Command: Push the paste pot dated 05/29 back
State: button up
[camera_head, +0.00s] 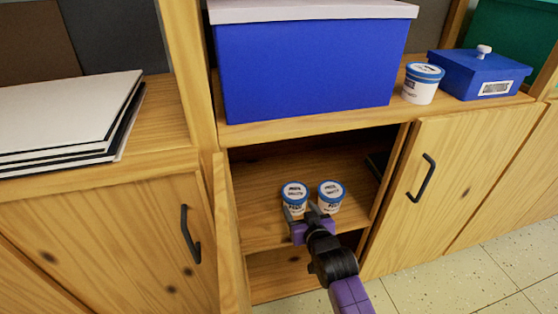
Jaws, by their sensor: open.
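Two white paste pots with blue-rimmed lids stand upright side by side on the shelf inside the open cabinet: the left pot (294,192) and the right pot (331,191). Their lids and fronts bear dark print, too small for me to read a date, so I cannot tell which is dated 05/29. My gripper (300,212) is open at the front of the shelf, just in front of the left pot and close to the right one. Its fingers hide the lower part of the left pot. I cannot tell whether they touch it.
The shelf (262,166) is clear behind the pots, with a dark object at its right wall (376,166). An open door (231,235) stands at the left. Above are a large blue box (305,70), another white pot (422,90) and a small blue box (468,68).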

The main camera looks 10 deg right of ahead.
jog(key=shift+w+b, duration=2.25)
jog(key=shift+w, duration=1.95)
jog(key=shift+w+f+b, duration=0.1)
jog(key=shift+w+b, duration=3.25)
jog(key=shift+w, duration=0.75)
jog(key=shift+w+b, duration=1.05)
jog(key=shift+w, duration=1.05)
jog(key=shift+s+r+p, duration=0.2)
jog(key=shift+s+p, duration=0.45)
jog(key=shift+p, duration=0.4)
jog(key=shift+s+f+p, duration=0.1)
jog(key=shift+s+p, duration=0.8)
jog(key=shift+p, duration=0.2)
